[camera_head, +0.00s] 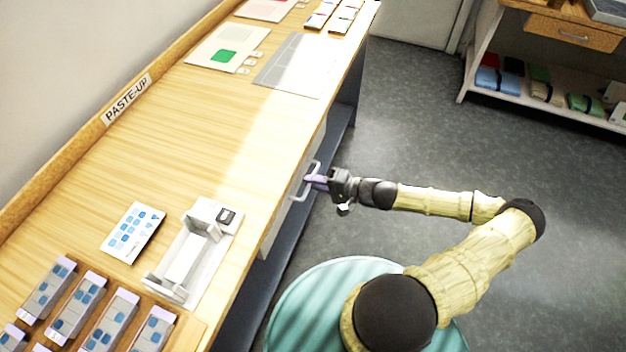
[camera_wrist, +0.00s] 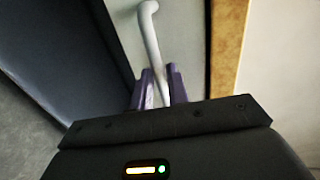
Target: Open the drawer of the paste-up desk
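The paste-up desk (camera_head: 165,130) runs along the left of the head view, with a "PASTE-UP" label on its back ledge. Its pale drawer front (camera_head: 274,236) shows below the tabletop's right edge; no drawer interior is visible. A light grey bar handle (camera_head: 298,194) stands out from that front. My gripper (camera_head: 312,182) reaches it from the right. In the wrist view the handle (camera_wrist: 150,35) runs down between the two purple fingers of my gripper (camera_wrist: 160,88), which look closed about it. The lower end of the handle is hidden by my gripper's body.
The tabletop holds a white fixture (camera_head: 185,262), a blue-marked card (camera_head: 132,232), several boxed pieces (camera_head: 75,305) and sheets (camera_head: 228,46). A dark lower shelf (camera_head: 262,285) runs under the desk. Grey floor (camera_head: 420,130) is open to the right. Another shelved table (camera_head: 545,85) stands far right.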

